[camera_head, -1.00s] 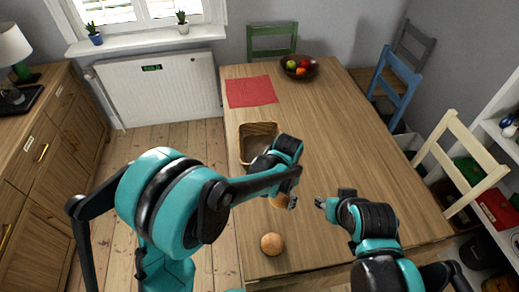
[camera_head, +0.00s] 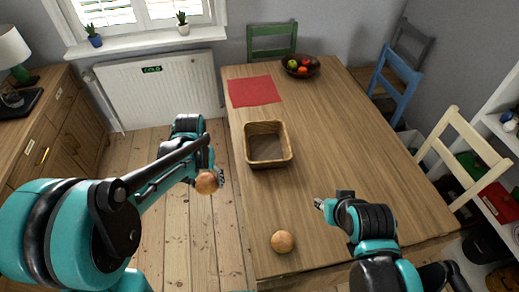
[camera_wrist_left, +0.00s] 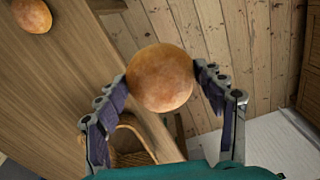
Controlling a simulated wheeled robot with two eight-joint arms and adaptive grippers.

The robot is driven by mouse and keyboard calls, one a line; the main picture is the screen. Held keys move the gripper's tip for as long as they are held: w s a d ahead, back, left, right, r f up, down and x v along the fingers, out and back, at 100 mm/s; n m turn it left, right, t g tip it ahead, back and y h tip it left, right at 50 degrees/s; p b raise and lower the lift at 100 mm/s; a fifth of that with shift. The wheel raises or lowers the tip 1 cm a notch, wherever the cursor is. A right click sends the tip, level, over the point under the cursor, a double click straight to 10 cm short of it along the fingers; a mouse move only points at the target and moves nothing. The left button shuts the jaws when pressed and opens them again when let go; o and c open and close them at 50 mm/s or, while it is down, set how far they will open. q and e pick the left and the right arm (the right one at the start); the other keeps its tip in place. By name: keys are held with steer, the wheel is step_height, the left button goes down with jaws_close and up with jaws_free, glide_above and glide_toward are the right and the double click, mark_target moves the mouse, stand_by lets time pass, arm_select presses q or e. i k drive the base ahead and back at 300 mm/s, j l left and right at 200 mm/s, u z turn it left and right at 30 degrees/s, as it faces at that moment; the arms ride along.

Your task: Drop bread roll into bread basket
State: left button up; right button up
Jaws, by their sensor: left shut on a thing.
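My left gripper (camera_head: 212,178) is shut on a round brown bread roll (camera_head: 206,183). It holds the roll over the floor, left of the table's left edge in the head view. In the left wrist view the held roll (camera_wrist_left: 160,77) sits between the two fingertips. The wicker bread basket (camera_head: 266,160) stands on the table to the right of the held roll, and looks empty. Part of the basket (camera_wrist_left: 128,146) shows below the roll in the left wrist view. A second roll (camera_head: 283,242) lies on the table's near end. My right gripper (camera_head: 320,204) is over the table; its fingers are too small to judge.
A red cloth (camera_head: 255,91) and a bowl of fruit (camera_head: 300,70) lie at the table's far end. Chairs stand around the table (camera_head: 345,130). A wooden cabinet (camera_head: 65,125) is at the left. The table's middle is clear.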

mark_target(261, 148)
steer(key=j+z, duration=0.2)
steer(key=j, duration=0.35)
steer(key=j+z, duration=0.2)
steer(key=j, duration=0.35)
steer(key=k+j+z, duration=0.2)
steer(key=j, duration=0.3)
steer(key=i+j+z, duration=0.4)
steer(key=j, duration=0.15)
steer(key=i+j+z, duration=0.2)
steer(key=j+z, duration=0.2)
steer(key=j, duration=0.2)
steer(key=i+j+z, duration=0.15)
steer(key=j, duration=0.25)
steer(key=k+l, duration=0.05)
